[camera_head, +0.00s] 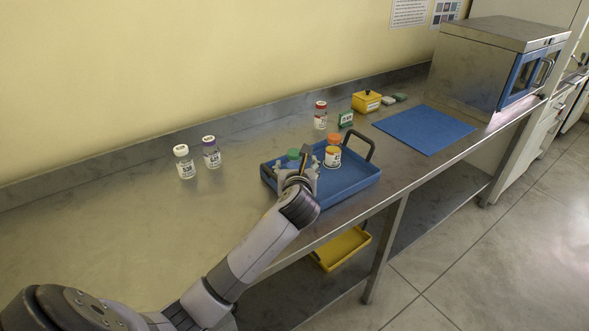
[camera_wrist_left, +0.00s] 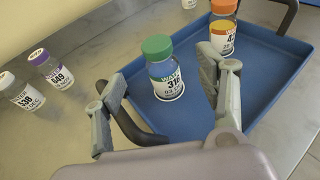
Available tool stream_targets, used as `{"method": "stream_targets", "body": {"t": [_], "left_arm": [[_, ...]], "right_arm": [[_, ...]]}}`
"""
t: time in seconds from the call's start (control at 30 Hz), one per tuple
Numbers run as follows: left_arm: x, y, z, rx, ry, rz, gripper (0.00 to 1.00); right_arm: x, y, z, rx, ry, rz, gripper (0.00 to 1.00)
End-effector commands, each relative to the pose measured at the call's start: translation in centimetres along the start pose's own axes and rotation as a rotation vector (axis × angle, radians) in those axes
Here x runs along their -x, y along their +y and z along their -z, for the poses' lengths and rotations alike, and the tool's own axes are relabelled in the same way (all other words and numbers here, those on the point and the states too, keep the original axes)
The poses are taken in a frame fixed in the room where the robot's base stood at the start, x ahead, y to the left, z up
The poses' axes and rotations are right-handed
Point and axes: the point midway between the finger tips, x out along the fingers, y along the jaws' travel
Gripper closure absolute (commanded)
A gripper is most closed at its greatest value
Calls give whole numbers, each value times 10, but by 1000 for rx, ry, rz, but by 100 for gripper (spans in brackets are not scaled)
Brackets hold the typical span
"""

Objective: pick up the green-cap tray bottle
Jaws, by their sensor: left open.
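The green-cap bottle (camera_wrist_left: 163,72) stands upright in the blue tray (camera_wrist_left: 267,83); its label reads water. In the head view its green cap (camera_head: 293,154) shows just behind my left gripper (camera_head: 291,172), which hides most of its body. My left gripper is open, and in the left wrist view its two fingers (camera_wrist_left: 170,98) are spread to either side of the bottle's lower part, with the bottle beyond them. The orange-cap bottle (camera_head: 333,152) stands in the same tray, to the right. My right gripper is in neither view.
A white-cap bottle (camera_head: 184,162) and a purple-cap bottle (camera_head: 211,152) stand left of the tray. A red-cap bottle (camera_head: 320,115), a yellow box (camera_head: 366,101) and a blue mat (camera_head: 424,129) are behind and right. The tray's dark handle (camera_head: 358,138) rises at its right end.

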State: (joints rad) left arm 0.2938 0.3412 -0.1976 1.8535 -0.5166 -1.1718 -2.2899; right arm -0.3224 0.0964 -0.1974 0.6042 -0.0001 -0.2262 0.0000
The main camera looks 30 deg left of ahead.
Motion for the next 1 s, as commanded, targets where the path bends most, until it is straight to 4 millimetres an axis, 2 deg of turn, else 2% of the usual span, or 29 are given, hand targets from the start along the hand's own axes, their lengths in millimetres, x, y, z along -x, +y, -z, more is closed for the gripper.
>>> {"method": "stream_targets", "body": {"t": [0.03,0.13,0.3,0.4,0.7,1.0], "left_arm": [[-10,0,0,1,2,-2,34],[-25,0,0,1,1,-1,34],[-38,0,0,2,0,0,34],[-43,0,0,2,0,0,34],[-82,3,0,3,1,-1,34],[-91,3,0,1,0,1,34]], "right_arm": [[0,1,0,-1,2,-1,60],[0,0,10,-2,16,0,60],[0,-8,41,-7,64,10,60],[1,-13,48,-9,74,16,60],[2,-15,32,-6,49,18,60],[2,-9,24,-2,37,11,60]]}}
